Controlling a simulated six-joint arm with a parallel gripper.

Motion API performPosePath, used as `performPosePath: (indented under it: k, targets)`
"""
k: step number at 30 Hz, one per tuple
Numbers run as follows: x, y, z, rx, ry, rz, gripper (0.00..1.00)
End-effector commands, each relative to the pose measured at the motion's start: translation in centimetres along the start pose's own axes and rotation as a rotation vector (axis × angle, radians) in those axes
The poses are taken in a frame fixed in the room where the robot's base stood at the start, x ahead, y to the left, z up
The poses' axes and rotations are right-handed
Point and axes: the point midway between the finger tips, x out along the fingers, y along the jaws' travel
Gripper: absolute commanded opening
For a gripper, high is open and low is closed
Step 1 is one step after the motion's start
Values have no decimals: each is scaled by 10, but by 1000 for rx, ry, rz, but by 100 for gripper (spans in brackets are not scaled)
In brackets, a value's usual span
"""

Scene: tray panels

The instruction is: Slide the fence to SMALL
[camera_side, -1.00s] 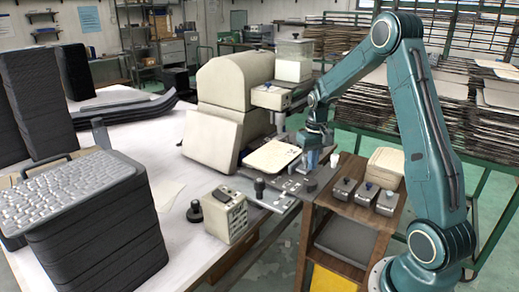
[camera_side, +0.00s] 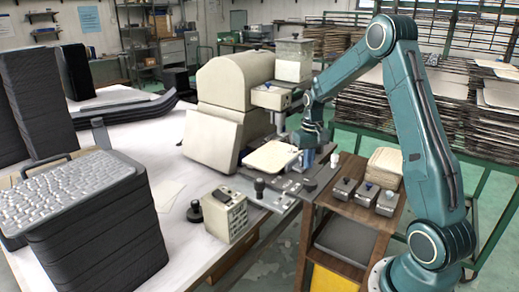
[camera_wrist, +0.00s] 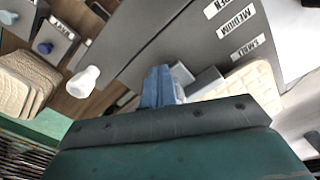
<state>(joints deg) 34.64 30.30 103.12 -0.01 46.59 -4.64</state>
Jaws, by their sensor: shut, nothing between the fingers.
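My gripper (camera_wrist: 158,88) is shut with nothing between its blue fingers. It points down at the grey machine table, beside two grey blocks (camera_wrist: 206,82) in the wrist view. One of these may be the fence; I cannot tell for sure, and my gripper hides part of them. White labels lie upside down on the grey plate; MEDIUM (camera_wrist: 236,22) is readable, with one label on either side of it. In the side view my gripper (camera_side: 308,160) is low at the right edge of the cream board (camera_side: 270,157). Contact with the fence is unclear.
A white knob (camera_wrist: 83,82) stands left of my gripper. A wooden cart (camera_side: 345,225) with several small control boxes stands to the right. The beige machine (camera_side: 228,80) rises behind the board. A black knob (camera_side: 259,186) stands at the table's front.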

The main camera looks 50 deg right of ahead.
Motion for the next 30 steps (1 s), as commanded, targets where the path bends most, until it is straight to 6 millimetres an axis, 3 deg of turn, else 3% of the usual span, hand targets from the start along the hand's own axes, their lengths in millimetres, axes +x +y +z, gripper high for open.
performPosePath:
  k: [30]
  targets:
    - [-2, 5, 8, 0, 1, 0, 0]
